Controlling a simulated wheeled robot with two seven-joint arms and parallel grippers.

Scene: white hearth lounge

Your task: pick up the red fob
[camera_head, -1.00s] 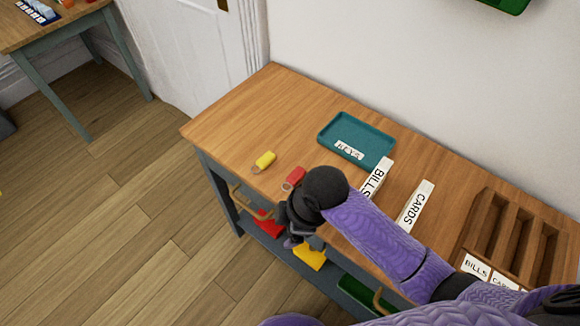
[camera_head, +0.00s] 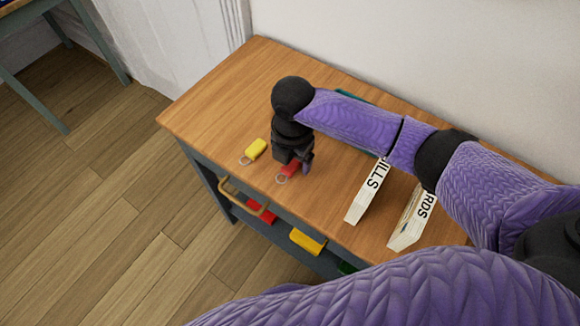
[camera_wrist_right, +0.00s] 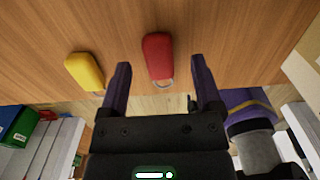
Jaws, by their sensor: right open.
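The red fob (camera_head: 289,170) lies on the wooden tabletop with its metal ring toward the table's front edge. My right gripper (camera_head: 296,165) is over it from above and partly hides it in the head view. In the right wrist view the red fob (camera_wrist_right: 158,56) shows ahead of and between the two open fingers of the right gripper (camera_wrist_right: 163,85), with nothing held; whether they touch it I cannot tell. My left gripper is not in view.
A yellow fob (camera_head: 256,149) lies just left of the red one. Two label blocks, BILLS (camera_head: 368,190) and CARDS (camera_head: 411,217), stand to the right. The teal tray (camera_head: 352,96) is mostly hidden behind my arm. Tabletop at the back left is clear.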

